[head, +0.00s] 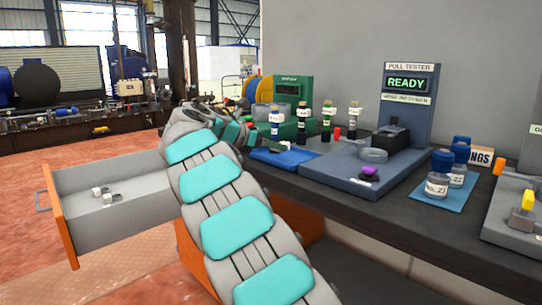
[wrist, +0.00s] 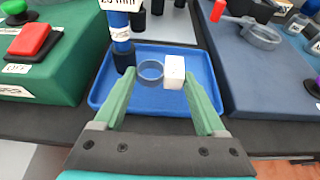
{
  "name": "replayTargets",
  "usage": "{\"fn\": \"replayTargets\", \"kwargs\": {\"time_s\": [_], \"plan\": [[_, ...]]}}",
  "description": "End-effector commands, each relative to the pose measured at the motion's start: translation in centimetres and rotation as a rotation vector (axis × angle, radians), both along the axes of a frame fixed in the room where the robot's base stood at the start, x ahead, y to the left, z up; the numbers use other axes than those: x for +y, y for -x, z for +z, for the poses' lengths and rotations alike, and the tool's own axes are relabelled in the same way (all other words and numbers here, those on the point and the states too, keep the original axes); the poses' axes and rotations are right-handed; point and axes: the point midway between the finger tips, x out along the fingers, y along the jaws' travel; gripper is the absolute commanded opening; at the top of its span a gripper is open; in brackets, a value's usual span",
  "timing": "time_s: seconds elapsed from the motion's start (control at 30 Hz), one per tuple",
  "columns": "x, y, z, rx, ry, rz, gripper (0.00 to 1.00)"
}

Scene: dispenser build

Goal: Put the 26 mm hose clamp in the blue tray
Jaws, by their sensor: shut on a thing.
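A hose clamp (wrist: 174,72), a clear ring with a white block on its side, is between the green fingers of my gripper (wrist: 160,74) in the wrist view. My gripper is shut on it. The blue tray (wrist: 102,98) lies beneath and behind the clamp in that view; I cannot tell the exact gap. In the head view the blue tray (head: 298,157) is on the bench, with my gripper (head: 250,141) at its left edge. The clamp is not clear there, and its size cannot be read.
A post with a partly cut-off label (wrist: 121,32) stands at the tray's back left. The pull tester (head: 407,100) and its blue base (head: 335,176) are to the right. An open drawer (head: 120,225) holds small white-and-clear pieces (head: 109,199). A green unit (wrist: 45,60) is left of the tray.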

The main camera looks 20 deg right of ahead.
Motion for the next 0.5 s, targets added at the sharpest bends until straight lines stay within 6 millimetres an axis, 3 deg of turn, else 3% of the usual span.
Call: {"fn": "replayTargets", "kwargs": {"time_s": [0.2, 0.5], "plan": [[0.1, 0.0, -2.8, 0.003, 0.001, 0.002, 0.18], [0.1, 0.0, -3.0, 0.001, 0.0, 0.0, 0.18]]}}
